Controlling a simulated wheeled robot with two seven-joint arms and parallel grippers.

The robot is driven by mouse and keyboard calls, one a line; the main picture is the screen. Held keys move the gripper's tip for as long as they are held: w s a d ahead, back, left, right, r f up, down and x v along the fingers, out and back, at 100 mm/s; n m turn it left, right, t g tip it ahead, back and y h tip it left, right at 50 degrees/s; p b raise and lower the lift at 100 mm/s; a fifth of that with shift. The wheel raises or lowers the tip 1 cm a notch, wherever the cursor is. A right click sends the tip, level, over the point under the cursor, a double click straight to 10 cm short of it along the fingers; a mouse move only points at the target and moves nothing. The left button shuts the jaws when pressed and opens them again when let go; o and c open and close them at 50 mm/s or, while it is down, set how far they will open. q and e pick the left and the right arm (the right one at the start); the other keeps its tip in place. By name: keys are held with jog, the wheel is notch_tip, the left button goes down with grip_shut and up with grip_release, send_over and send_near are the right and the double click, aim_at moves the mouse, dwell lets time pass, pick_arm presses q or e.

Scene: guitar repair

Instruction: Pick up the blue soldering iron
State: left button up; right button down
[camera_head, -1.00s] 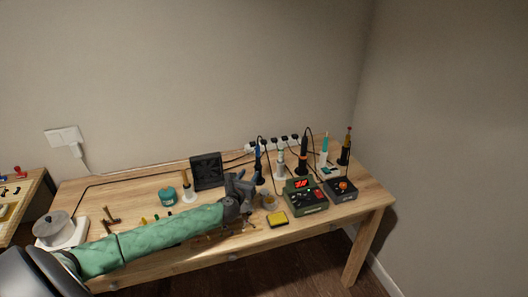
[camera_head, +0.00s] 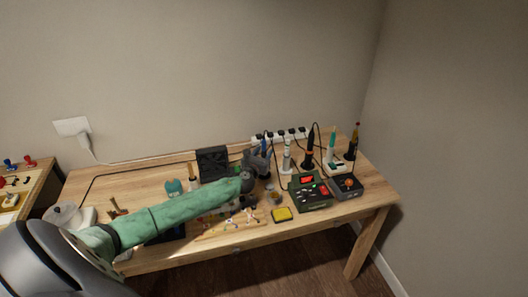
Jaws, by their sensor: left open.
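The blue soldering iron (camera_head: 264,143) stands upright near the back of the wooden workbench, in front of the power strip. Its upper part shows; its lower part and stand are hidden behind my gripper. My left gripper (camera_head: 260,162) is open at the end of the green-sleeved arm, right at the iron in the picture. I cannot tell whether the iron is between the fingers or just behind them. My right gripper is not in view.
A green soldering station (camera_head: 310,192) and yellow sponge (camera_head: 282,214) lie in front. A black fan box (camera_head: 212,163) is left. Cables run behind.

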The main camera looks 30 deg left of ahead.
aim_at(264, 140)
pick_arm(q)
jog(key=shift+w+a, duration=0.1)
jog(key=shift+w, duration=0.35)
grip_shut()
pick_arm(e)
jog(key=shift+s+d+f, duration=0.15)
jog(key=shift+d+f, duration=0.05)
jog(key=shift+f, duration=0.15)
pick_arm(q)
jog(key=shift+r, duration=0.1)
